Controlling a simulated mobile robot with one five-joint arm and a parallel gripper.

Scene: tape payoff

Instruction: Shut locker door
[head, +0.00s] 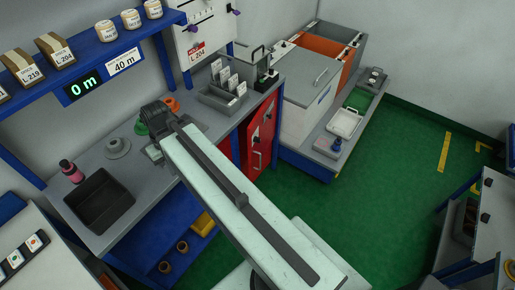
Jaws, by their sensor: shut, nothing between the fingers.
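The red locker door (263,137) is under the right end of the grey workbench (205,128), with a pale handle and dark fittings on its face. More red shows left of it, beside my arm. I cannot tell from this angle whether the door is fully closed or ajar. My pale arm crosses the picture from the lower right to a dark joint over the bench. My gripper's fingers do not show.
A blue shelf (104,57) carries boxes and tape rolls. Green floor (380,190) is open on the right.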

